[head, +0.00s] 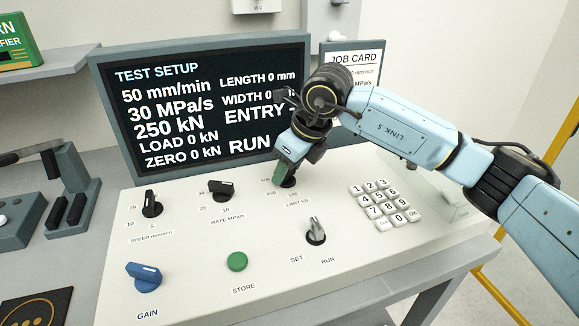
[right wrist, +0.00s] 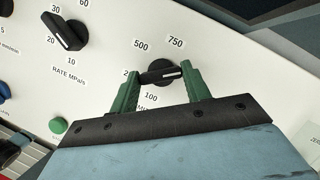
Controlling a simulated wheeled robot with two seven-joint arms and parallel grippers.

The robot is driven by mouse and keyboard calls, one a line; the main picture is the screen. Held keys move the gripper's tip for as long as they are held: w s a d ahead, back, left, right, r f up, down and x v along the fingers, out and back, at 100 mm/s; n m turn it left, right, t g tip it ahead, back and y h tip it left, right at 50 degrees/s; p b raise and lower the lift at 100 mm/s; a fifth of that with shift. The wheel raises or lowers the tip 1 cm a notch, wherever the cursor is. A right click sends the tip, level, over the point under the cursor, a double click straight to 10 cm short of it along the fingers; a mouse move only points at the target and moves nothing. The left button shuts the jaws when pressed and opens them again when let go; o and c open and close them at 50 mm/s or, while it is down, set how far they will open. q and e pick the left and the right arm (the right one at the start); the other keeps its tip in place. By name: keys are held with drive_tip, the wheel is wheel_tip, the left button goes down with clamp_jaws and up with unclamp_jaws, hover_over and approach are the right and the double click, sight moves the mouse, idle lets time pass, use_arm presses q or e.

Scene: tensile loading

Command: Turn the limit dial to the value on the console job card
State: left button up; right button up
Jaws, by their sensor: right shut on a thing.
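The limit dial is a black knob (right wrist: 160,74) with a white line, in the right wrist view. Labels 500 and 750 stand above it and 100 below; a label at its left is partly hidden by a finger. My right gripper (right wrist: 160,84) has its green fingers closed on the knob's two ends. In the head view my right gripper (head: 284,174) comes down on the dial and mostly hides it. The console screen (head: 205,95) reads 250 kN. The job card (head: 352,55) is largely covered by my right arm, and its values are unreadable. My left gripper is out of view.
Near the dial are the rate knob (head: 221,190), the speed knob (head: 152,204), the SET/RUN key switch (head: 316,232) and a keypad (head: 384,205). A green store button (head: 237,261) and a blue gain knob (head: 144,276) sit towards the front.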

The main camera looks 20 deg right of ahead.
drive_tip(key=shift+m, duration=0.5)
drive_tip(key=m+h+b, duration=0.1)
drive_tip(key=m, duration=0.1)
drive_tip(key=m+t+h, duration=0.1)
drive_tip(key=m, duration=0.2)
drive_tip(key=shift+a+m+b, duration=0.2)
drive_tip(key=shift+m+b, duration=0.1)
drive_tip(key=shift+b, duration=0.05)
drive_tip(key=m+h, duration=0.1)
drive_tip(key=m, duration=0.1)
drive_tip(key=shift+a+m+b, duration=0.1)
drive_tip(key=shift+m+b, duration=0.2)
drive_tip(key=shift+b, duration=0.05)
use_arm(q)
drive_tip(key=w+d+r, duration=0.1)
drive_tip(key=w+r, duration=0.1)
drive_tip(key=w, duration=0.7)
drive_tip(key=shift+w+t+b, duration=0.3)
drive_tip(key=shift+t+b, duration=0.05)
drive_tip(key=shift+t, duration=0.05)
use_arm(e)
drive_tip(key=shift+m+h, duration=0.9)
drive_tip(key=shift+m, duration=1)
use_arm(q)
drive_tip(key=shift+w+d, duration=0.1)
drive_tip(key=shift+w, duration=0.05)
use_arm(e)
drive_tip(key=shift+g, duration=0.3)
drive_tip(key=o, duration=1)
